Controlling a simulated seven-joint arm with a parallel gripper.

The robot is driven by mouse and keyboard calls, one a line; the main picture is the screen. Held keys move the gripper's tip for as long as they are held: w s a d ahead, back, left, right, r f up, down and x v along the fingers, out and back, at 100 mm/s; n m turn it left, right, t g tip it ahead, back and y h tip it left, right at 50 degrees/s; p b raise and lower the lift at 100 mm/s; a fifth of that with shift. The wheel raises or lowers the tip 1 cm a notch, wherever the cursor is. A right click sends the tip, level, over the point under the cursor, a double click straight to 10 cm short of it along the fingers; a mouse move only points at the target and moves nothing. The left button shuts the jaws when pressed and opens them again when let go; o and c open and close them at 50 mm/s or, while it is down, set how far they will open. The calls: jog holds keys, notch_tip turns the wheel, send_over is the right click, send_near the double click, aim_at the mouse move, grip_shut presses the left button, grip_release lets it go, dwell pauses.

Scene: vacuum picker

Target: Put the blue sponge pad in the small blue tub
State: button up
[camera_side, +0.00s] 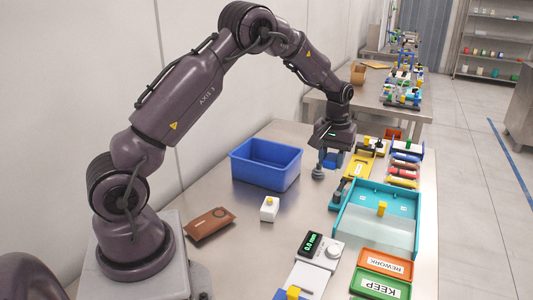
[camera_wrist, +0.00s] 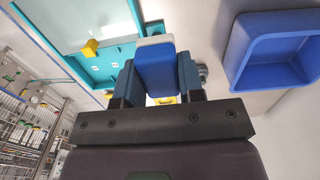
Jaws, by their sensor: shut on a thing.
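The blue sponge pad (camera_wrist: 155,68), blue with a pale strip along its end, is pinched between the two fingers of my gripper (camera_wrist: 158,80) in the wrist view. In the side view my gripper (camera_side: 333,158) points down above the table, with a bit of the blue pad (camera_side: 332,161) showing between the fingers. The small blue tub (camera_side: 250,174) stands on the table to the left of my gripper. It also shows at the upper right in the wrist view (camera_wrist: 240,60), apart from the pad; its visible inside looks empty.
A teal tray (camera_side: 345,222) holding a yellow piece stands right of centre. A grey round-ended part (camera_side: 318,173) shows just below my gripper. A white block (camera_side: 269,210), a brown pouch (camera_side: 210,222) and a readout device (camera_side: 320,250) lie nearer. Table around the tub's front is clear.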

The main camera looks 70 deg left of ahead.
jog(key=s+a, duration=0.4)
jog(key=a, duration=0.7)
jog(key=s+a, duration=0.4)
jog(key=a, duration=0.6)
jog(key=f, duration=1)
jog(key=shift+s+a+f, duration=0.3)
jog(key=shift+s+a, duration=0.05)
jog(key=shift+f, duration=2.4)
jog(key=o, duration=0.9)
jog(key=shift+f, duration=0.1)
